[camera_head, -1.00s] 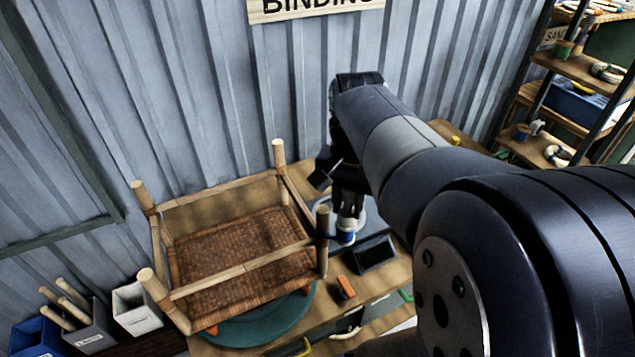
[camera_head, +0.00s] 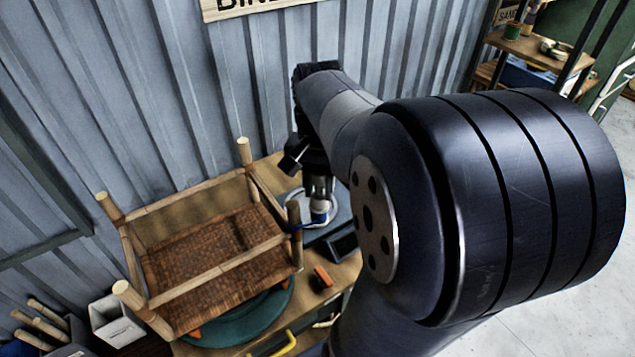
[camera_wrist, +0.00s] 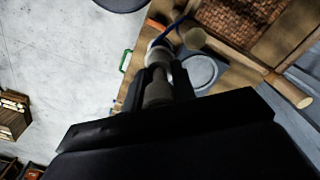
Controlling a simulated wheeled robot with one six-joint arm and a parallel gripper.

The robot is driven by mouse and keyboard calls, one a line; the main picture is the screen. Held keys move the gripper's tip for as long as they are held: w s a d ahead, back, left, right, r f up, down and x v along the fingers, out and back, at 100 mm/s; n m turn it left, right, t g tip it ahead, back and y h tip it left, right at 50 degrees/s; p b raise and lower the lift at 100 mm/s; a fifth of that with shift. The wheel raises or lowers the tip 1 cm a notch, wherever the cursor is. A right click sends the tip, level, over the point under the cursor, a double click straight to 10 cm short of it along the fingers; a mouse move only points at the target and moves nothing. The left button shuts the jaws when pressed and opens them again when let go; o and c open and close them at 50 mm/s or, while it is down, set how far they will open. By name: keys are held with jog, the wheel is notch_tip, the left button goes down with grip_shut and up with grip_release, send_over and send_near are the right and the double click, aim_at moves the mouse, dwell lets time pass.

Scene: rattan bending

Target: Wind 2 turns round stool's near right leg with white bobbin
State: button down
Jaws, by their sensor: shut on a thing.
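The stool (camera_head: 220,270) is upside down with its legs up and its woven seat low. Its near right leg (camera_head: 295,236) stands just left of my gripper (camera_head: 319,192). In the wrist view, this leg (camera_wrist: 193,40) shows nearly end-on. My gripper is shut on the white bobbin (camera_head: 319,214), which carries blue strand and is held upright beside the leg, apart from it. The bobbin (camera_wrist: 157,48) also shows between my fingers in the wrist view. A blue strand (camera_wrist: 172,26) runs from it to the leg; how many turns lie there is not clear.
The stool rests on a green turntable (camera_head: 245,318) on a wooden bench. A dark tray (camera_head: 342,247) and an orange object (camera_head: 323,275) lie right of the leg. A grey round plate (camera_wrist: 202,70) is below the bobbin. The corrugated wall is behind.

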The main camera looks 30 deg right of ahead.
jog(key=shift+w+d, duration=0.2)
jog(key=shift+w, duration=0.65)
notch_tip(320, 180, up, 11)
dwell(0.6)
